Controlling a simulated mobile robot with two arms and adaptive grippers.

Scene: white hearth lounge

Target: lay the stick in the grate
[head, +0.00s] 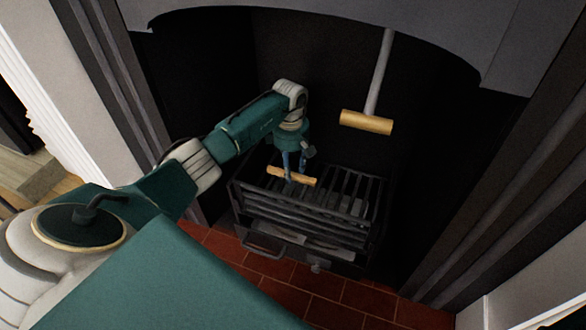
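The stick (306,181) is a short, light-brown piece of wood at the grate's back left part. It lies slightly slanted in the picture, its right end lower. The grate (300,222) is a dark metal basket of bars inside the fireplace. My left gripper (295,174) points down over the grate, with one finger in front of the stick and one behind it, shut on it near its middle. The stick is over the bars; I cannot tell whether it touches them. My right gripper is not in view.
A wooden crossbar handle (366,122) on a grey rod hangs right of my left gripper, above the grate. The dark fireplace sides and grey arch (440,40) close in the space. Red tiles (335,300) lie in front. The grate's right part is empty.

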